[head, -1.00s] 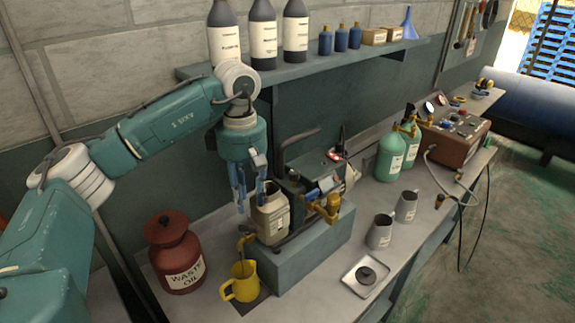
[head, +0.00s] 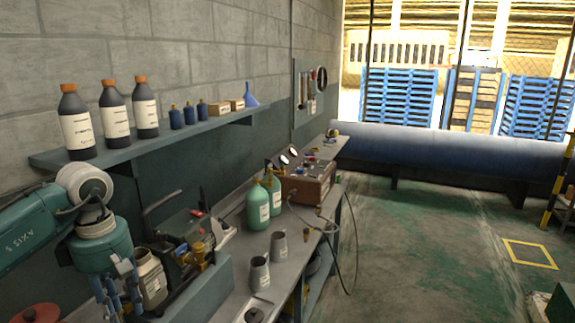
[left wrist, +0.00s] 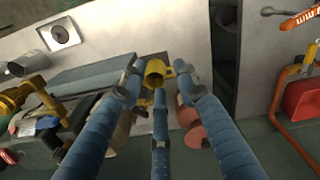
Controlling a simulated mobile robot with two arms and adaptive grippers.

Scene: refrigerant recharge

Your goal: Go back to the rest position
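My left gripper (head: 115,290) hangs fingers-down at the lower left of the head view, beside a cream jug (head: 151,279) at the vacuum pump (head: 185,245). In the left wrist view my gripper's (left wrist: 159,88) blue fingers are spread, with nothing held between them. My right gripper is in neither view.
The workbench (head: 228,280) holds grey cups (head: 279,246), green cylinders (head: 258,207) and a brown gauge box (head: 308,184). A shelf (head: 190,135) with dark bottles (head: 114,117) runs above. A red lid (head: 36,314) sits at lower left.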

